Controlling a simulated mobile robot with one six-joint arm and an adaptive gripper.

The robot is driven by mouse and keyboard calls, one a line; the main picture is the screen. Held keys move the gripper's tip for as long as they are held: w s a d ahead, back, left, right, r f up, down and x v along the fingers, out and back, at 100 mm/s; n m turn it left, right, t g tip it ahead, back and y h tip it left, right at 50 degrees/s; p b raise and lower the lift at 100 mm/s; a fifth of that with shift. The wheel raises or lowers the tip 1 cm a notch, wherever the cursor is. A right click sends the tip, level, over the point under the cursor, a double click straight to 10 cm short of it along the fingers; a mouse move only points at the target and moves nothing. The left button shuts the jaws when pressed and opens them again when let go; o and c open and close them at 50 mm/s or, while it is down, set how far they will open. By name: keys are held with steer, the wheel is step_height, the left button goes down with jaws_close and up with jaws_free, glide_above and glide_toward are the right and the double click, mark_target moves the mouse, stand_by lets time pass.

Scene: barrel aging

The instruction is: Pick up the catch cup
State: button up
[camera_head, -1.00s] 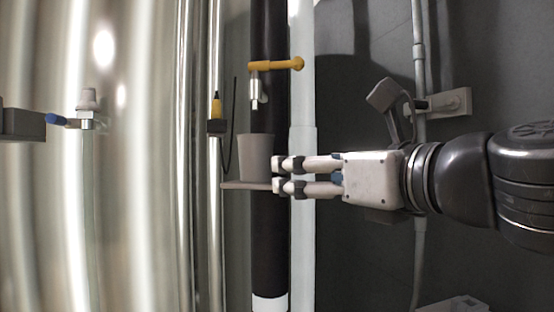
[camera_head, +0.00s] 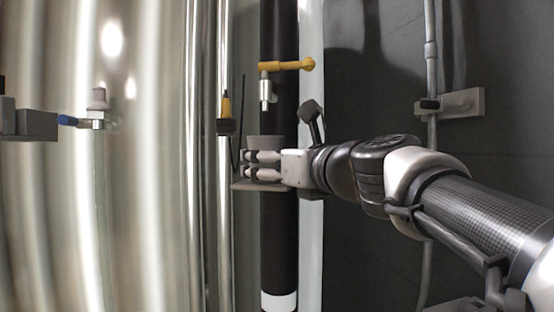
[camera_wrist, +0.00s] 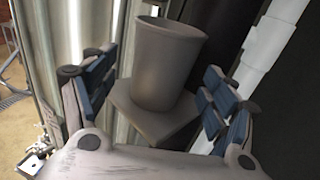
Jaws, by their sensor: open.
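The catch cup (camera_head: 266,142) is a plain grey tapered cup standing upright on a small flat shelf (camera_head: 243,186) in front of a dark vertical pipe. In the head view my gripper (camera_head: 262,166) overlaps the cup and hides its lower part. In the wrist view the cup (camera_wrist: 168,65) stands on the shelf (camera_wrist: 150,119) with its open rim up, between and a little beyond my two blue-padded fingers. My gripper (camera_wrist: 155,95) is open, with a gap visible between the cup and each finger.
A yellow-handled tap (camera_head: 286,66) with a metal spout (camera_head: 265,90) is above the cup. A yellow and black fitting (camera_head: 226,115) is just left of it. A shiny metal tank (camera_head: 120,200) fills the left. A grey wall with a bracket (camera_head: 463,103) is at right.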

mark_target(266, 141)
steer(key=x, duration=0.3)
steer(key=shift+w+a, duration=0.2)
steer(key=shift+w, duration=0.15)
steer(key=shift+s+d, duration=0.1)
steer(key=shift+s, duration=0.15)
steer(key=shift+c, duration=0.2)
steer(key=shift+w, duration=0.15)
steer(key=c, duration=1.3)
steer(key=shift+r, duration=0.1)
steer(key=shift+c, duration=0.2)
steer(key=shift+r+p, duration=0.1)
steer(key=shift+p, duration=0.2)
steer(key=shift+r, duration=0.25)
step_height(266, 141, up, 3)
steer(key=shift+r+p, duration=0.1)
steer(key=shift+p, duration=1.05)
steer(key=b+v, duration=0.3)
steer(key=v, duration=1.5)
steer(key=shift+f, duration=0.3)
